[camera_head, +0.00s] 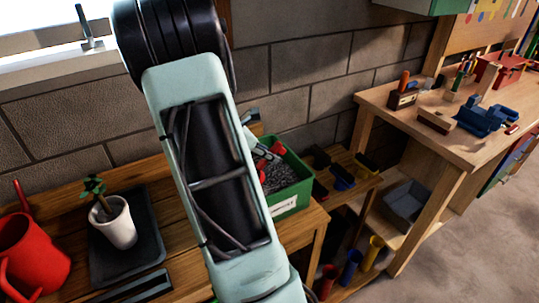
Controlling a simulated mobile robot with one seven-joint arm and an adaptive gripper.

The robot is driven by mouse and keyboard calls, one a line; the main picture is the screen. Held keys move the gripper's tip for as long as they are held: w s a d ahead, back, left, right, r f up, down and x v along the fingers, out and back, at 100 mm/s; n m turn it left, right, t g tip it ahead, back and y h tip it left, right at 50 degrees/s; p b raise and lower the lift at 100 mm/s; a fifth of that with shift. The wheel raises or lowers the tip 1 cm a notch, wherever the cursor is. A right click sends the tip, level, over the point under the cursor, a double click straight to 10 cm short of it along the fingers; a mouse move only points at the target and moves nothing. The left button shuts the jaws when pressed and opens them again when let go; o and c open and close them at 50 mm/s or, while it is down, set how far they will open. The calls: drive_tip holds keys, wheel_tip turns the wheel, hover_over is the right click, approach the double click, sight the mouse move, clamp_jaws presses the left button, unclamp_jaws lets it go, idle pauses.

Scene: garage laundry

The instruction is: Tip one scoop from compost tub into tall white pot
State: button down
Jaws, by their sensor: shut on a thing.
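The compost tub (296,200) is a green box with a white label, on the right end of the wooden bench. Grey, loose material shows inside it. A white pot (118,226) with a small green plant stands upright on a dark tray to the left. My gripper (264,151) is partly hidden behind my arm, at the tub's left side. Red parts, seemingly of the scoop (277,148), show at the gripper over the tub. My arm hides most of the scoop, so its load and tilt cannot be told.
A red watering can (38,258) stands at the bench's left end. The dark tray (151,246) lies under the pot. A block wall (300,60) stands close behind. A workbench (450,150) with tools and a low shelf with coloured containers are on the right.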

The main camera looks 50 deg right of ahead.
drive_tip(key=shift+a+f, duration=0.2)
wheel_tip(320, 180, up, 14)
drive_tip(key=p, duration=1.2)
drive_tip(key=shift+d+r, duration=0.15)
drive_tip(key=shift+w, duration=0.1)
